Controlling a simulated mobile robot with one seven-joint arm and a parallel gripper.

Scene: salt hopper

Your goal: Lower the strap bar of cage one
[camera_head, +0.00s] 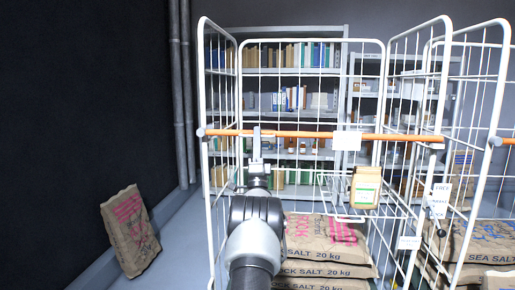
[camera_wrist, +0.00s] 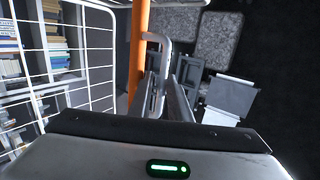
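The orange strap bar (camera_head: 320,135) runs level across the front of the near white wire cage (camera_head: 209,190), above the stacked sacks. It shows upright in the wrist view (camera_wrist: 139,45). A bent grey handle (camera_wrist: 157,38) stands out from the bar. My gripper (camera_head: 257,165) is at the bar's left part, in front of it. In the wrist view my fingers (camera_wrist: 164,85) point at the handle, and its end reaches to between the fingertips. I cannot tell whether they grip it. A white label (camera_head: 347,140) hangs on the bar.
Rock salt sacks (camera_head: 325,270) lie stacked in the cage, and a yellowish packet (camera_head: 365,187) is above them. A second cage (camera_head: 484,120) stands to the right with another orange bar. A loose sack (camera_head: 130,232) leans at the left wall. Shelves (camera_head: 300,72) stand behind.

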